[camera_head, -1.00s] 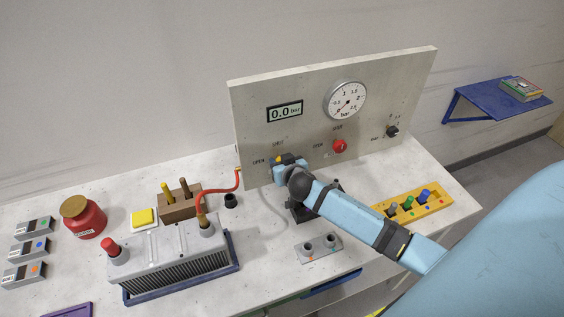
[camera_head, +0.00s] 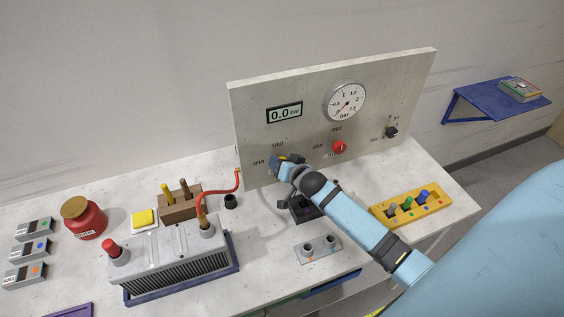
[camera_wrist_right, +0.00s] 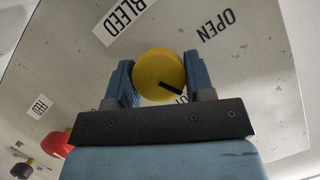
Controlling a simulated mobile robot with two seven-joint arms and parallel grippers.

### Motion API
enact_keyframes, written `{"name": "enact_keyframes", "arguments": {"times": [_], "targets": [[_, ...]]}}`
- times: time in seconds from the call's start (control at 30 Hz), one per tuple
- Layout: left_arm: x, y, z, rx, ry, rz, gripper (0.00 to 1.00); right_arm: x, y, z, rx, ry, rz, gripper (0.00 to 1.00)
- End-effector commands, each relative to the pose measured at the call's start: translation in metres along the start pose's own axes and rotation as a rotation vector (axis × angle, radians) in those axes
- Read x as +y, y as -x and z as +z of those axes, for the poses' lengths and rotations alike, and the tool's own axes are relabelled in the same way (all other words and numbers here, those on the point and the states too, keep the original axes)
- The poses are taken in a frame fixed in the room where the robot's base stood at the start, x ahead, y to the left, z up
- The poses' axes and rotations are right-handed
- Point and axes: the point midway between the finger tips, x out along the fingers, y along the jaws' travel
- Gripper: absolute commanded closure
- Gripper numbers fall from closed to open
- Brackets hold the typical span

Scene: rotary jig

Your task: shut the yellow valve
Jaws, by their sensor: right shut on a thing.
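The yellow valve (camera_wrist_right: 158,74) is a round knob on the upright panel, with a black pointer line. In the right wrist view it sits between the two blue fingers of my right gripper (camera_wrist_right: 160,82), which is shut on it. The line points to the lower right, towards a partly hidden label. An OPEN label (camera_wrist_right: 217,26) is at upper right and a BLEED label (camera_wrist_right: 125,25) at upper left. In the head view my right gripper (camera_head: 280,162) is at the panel's lower left and mostly hides the knob. My left gripper is out of view.
The panel (camera_head: 250,110) carries a 0.0 bar display (camera_head: 284,112), a round gauge (camera_head: 345,101), a red knob (camera_head: 339,147) and a black knob (camera_head: 391,132). A grey finned box (camera_head: 170,262) with a red hose (camera_head: 222,191) stands left of my arm. A yellow rack (camera_head: 411,207) stands right.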

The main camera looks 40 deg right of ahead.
Motion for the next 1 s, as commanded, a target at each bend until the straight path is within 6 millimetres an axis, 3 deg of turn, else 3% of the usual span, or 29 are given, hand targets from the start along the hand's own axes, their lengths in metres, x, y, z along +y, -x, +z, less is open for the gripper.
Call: {"name": "enact_keyframes", "arguments": {"times": [0.5, 1.0], "targets": [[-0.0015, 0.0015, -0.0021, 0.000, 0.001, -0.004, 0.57, 0.0019, -0.0005, -0.0006, 0.001, -0.349, -0.145, 0.75], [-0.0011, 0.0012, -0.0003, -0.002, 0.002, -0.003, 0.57, 0.0020, -0.0005, -0.0009, 0.001, -0.436, -0.182, 0.75]]}}
